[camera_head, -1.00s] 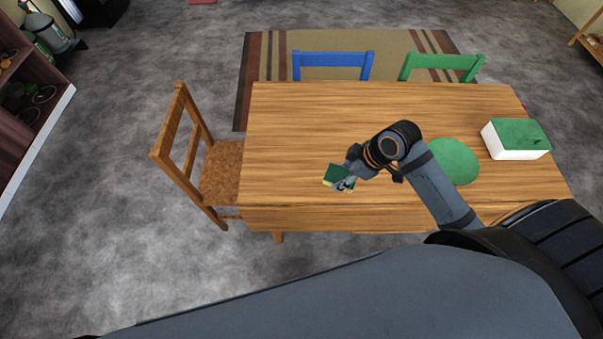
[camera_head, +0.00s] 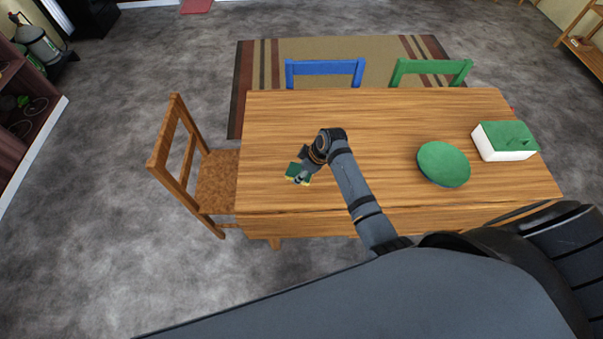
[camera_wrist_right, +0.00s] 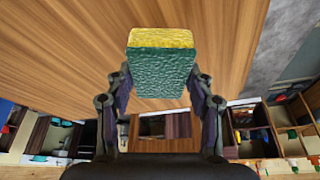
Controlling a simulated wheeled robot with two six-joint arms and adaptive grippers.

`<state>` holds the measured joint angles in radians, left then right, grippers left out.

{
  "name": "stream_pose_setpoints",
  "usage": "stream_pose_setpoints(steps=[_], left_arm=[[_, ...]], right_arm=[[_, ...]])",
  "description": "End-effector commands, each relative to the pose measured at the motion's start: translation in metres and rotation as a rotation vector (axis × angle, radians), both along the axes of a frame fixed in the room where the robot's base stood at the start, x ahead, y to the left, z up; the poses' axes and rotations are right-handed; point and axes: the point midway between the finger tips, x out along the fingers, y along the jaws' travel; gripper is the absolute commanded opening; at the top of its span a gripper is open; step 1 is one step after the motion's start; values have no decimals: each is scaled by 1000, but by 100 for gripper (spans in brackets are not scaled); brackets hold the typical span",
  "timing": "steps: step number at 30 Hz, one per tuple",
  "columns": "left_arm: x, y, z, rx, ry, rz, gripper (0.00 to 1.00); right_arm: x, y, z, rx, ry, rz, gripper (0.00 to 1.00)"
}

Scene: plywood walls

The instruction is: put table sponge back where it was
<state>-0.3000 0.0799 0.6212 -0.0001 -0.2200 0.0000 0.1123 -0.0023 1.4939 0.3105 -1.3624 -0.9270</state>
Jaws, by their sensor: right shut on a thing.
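The sponge (camera_head: 292,170), green with a yellow layer, is held in my right gripper (camera_head: 302,177) over the left part of the wooden table (camera_head: 400,120). In the right wrist view the sponge (camera_wrist_right: 163,65) sits between the two fingertips of my right gripper (camera_wrist_right: 160,85), with its yellow side at the top. The fingers are shut on it. I cannot tell whether the sponge touches the table top. My left gripper is not in view.
A green round plate or bowl (camera_head: 443,164) and a white box with a green top (camera_head: 504,141) stand on the table's right part. A wooden chair (camera_head: 185,165) is at the left end; blue (camera_head: 325,68) and green (camera_head: 431,68) chairs are behind. The table's middle is clear.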

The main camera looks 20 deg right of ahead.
Motion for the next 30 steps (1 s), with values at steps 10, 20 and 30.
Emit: stream_pose_setpoints(steps=[10,20,30], left_arm=[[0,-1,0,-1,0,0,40],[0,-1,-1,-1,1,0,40],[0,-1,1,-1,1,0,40]], right_arm=[[-1,-1,-19,-1,0,-1,19],[-1,-1,-22,-1,1,-1,76],[-1,-1,-18,-1,0,-1,76]])
